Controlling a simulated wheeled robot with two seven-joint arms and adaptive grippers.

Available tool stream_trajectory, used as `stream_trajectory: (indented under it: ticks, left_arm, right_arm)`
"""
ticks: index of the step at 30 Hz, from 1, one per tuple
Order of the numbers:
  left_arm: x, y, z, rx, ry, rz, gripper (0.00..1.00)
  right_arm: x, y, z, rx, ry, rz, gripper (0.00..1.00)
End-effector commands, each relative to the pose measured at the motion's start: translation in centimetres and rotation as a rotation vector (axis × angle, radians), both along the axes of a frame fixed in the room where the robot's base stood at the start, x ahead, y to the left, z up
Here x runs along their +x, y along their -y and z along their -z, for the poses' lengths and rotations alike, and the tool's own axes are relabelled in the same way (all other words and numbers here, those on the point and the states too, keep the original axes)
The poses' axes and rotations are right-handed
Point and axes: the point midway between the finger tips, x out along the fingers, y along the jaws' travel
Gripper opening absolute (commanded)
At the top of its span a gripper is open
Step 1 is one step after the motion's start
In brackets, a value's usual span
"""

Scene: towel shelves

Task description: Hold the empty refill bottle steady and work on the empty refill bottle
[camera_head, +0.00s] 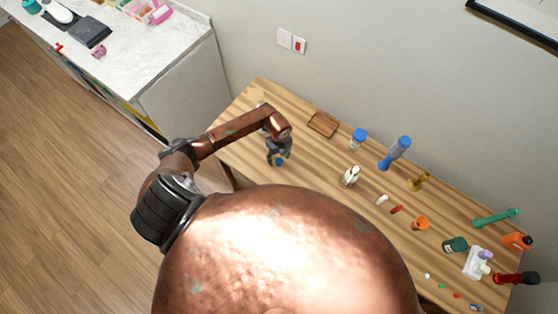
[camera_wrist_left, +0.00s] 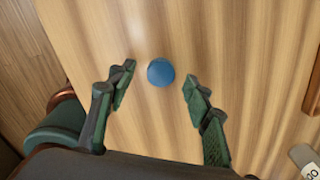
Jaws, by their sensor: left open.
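My left gripper (camera_head: 279,152) is open above the left part of the wooden table. In the left wrist view its two fingers (camera_wrist_left: 158,90) stand apart, with a round blue thing (camera_wrist_left: 160,72) seen between their tips. They do not visibly touch it. A white bottle (camera_head: 351,176) stands to the right; I cannot tell which thing is the empty refill bottle. My right gripper is not in view.
Several small items and bottles crowd the table's right part. A white counter (camera_head: 150,55) stands at upper left. Table around the blue thing is clear.

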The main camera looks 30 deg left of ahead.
Motion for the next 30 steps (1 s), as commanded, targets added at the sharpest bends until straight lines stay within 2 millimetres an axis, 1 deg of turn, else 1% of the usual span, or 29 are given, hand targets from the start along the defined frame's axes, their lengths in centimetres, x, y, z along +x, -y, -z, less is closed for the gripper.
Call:
stream_trajectory:
  ticks: [3,5,16,28,30]
  left_arm:
    - [0.1,0.1,1.3,-0.001,0.0,0.0,0.46]
    - [0.1,0.1,1.6,-0.002,0.001,0.001,0.46]
    - [0.1,0.1,1.7,0.0,0.002,0.001,0.46]
    - [0.1,0.1,1.7,0.0,0.002,0.001,0.18]
    - [0.1,0.1,1.7,0.0,0.002,0.001,0.18]
  right_arm:
    - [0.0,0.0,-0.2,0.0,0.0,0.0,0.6]
    - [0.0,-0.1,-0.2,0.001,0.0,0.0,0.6]
    - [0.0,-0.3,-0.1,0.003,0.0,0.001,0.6]
    - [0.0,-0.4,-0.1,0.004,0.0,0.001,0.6]
    - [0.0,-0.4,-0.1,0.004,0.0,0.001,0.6]
